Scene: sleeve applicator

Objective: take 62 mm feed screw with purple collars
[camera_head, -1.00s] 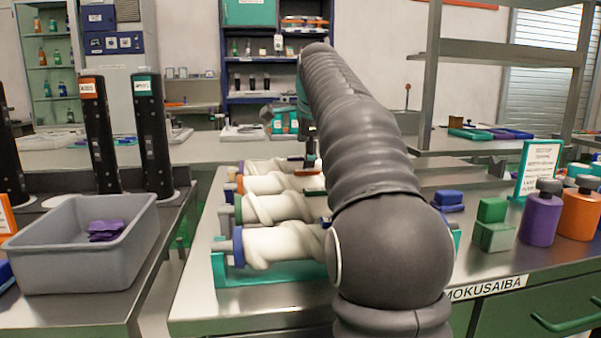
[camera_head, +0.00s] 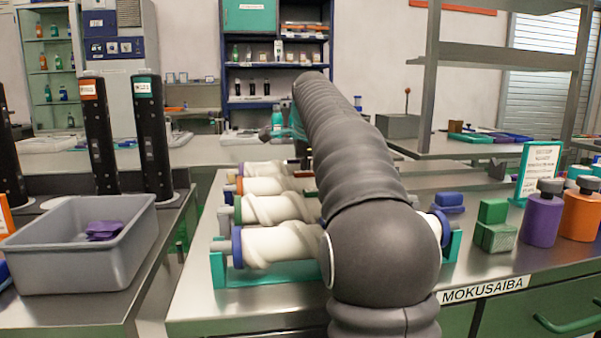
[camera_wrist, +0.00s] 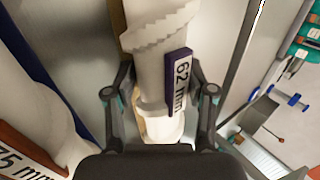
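The 62 mm feed screw (camera_wrist: 158,35) is pale, with a purple tag (camera_wrist: 180,82) reading "62 mm" on its side. In the wrist view it runs down the middle, between the two fingers of my gripper (camera_wrist: 160,97). In the head view a pale screw (camera_head: 264,168) lies at the far end of the row, partly hidden by my arm, which also hides most of my gripper.
Nearer screws with orange (camera_head: 265,186), green (camera_head: 278,208) and blue collars (camera_head: 275,245) lie parallel in a teal rack (camera_head: 218,270). A 75 mm screw (camera_wrist: 40,115) is close on the left in the wrist view. A grey bin (camera_head: 75,265) stands left; bottles (camera_head: 541,215) stand right.

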